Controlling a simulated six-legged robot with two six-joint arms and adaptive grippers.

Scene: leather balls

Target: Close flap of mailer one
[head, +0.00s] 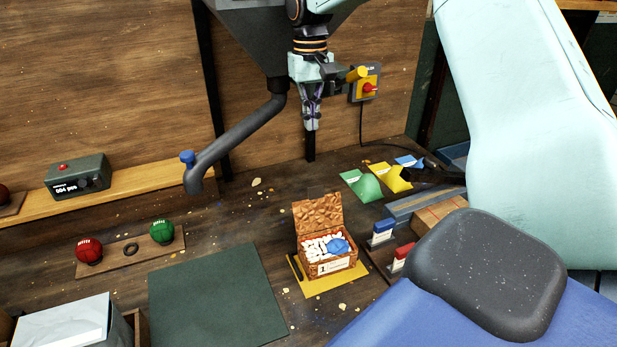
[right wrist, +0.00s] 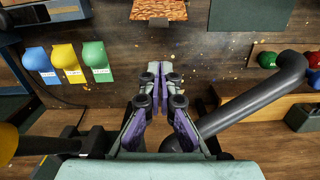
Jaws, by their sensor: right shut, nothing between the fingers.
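Mailer one is a small brown box (head: 331,267) with a white label reading 1, on a yellow mat (head: 335,285). Its crinkled brown flap (head: 319,214) stands up open along the far edge. White packing pieces (head: 318,247) and a blue ball (head: 337,246) show inside. In the right wrist view the flap (right wrist: 158,10) shows at the top edge, cut off by the frame. My right gripper (head: 312,126) hangs high behind the box, apart from it, fingers pointing down, shut and empty. Its closed fingers also show in the right wrist view (right wrist: 160,68). My left gripper is out of view.
Red and green balls (head: 162,231) sit on a wooden strip. A green mat (head: 217,297) lies bare to the left.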

